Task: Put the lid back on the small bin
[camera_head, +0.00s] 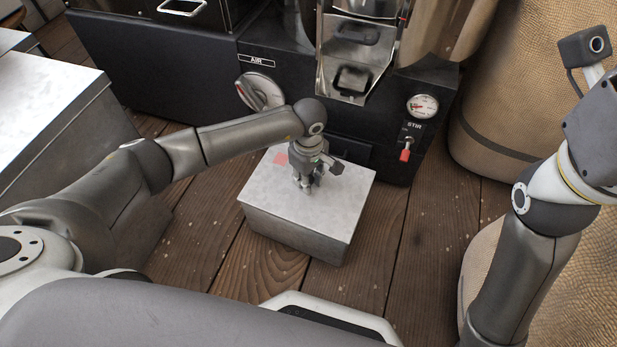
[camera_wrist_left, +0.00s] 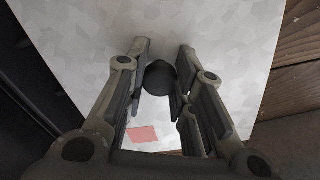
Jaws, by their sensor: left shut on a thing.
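A grey metal box (camera_head: 290,232) stands on the floor in the middle of the head view; it looks like the small bin. Its flat, pale mottled top (camera_head: 340,190) looks like the lid. A dark round knob (camera_wrist_left: 160,78) shows on that top in the left wrist view. My left gripper (camera_head: 305,184) points down over the top, its fingers on both sides of the knob, shut on it. The top looks level and in line with the box walls; I cannot tell whether a thin gap lies beneath it. My right gripper is out of view.
A dark roasting machine (camera_head: 180,70) stands close behind the box, with a gauge (camera_head: 422,106) and a red-tipped lever (camera_head: 406,150). A burlap sack (camera_head: 510,90) stands right. A larger metal box (camera_head: 60,100) stands left. Plank floor (camera_head: 415,230) is free right of the box.

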